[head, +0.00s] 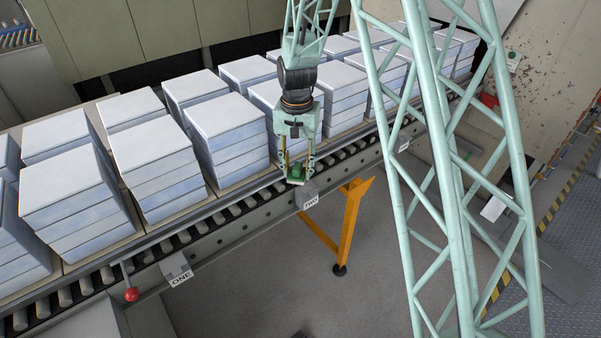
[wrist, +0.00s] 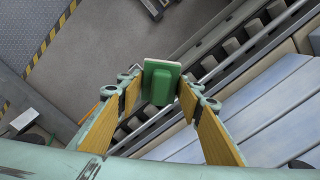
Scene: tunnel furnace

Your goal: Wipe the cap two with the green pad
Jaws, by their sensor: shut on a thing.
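My gripper (head: 297,167) points down at the front edge of the roller conveyor and is shut on the green pad (head: 296,174). In the wrist view the green pad (wrist: 161,84) is a green block with a pale plate on its far side, held between the yellow-faced fingers. Cap two (head: 308,197) is a grey block marked TWO on the conveyor's side rail. It sits just below and right of the pad in the head view; I cannot tell whether they touch. I cannot make out cap two in the wrist view.
Cap one (head: 178,268) sits on the same rail to the left, near a red-knobbed lever (head: 131,294). Several stacks of pale blocks (head: 228,130) stand on the conveyor close behind my gripper. An orange support leg (head: 347,225) stands below the rail. The floor in front is clear.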

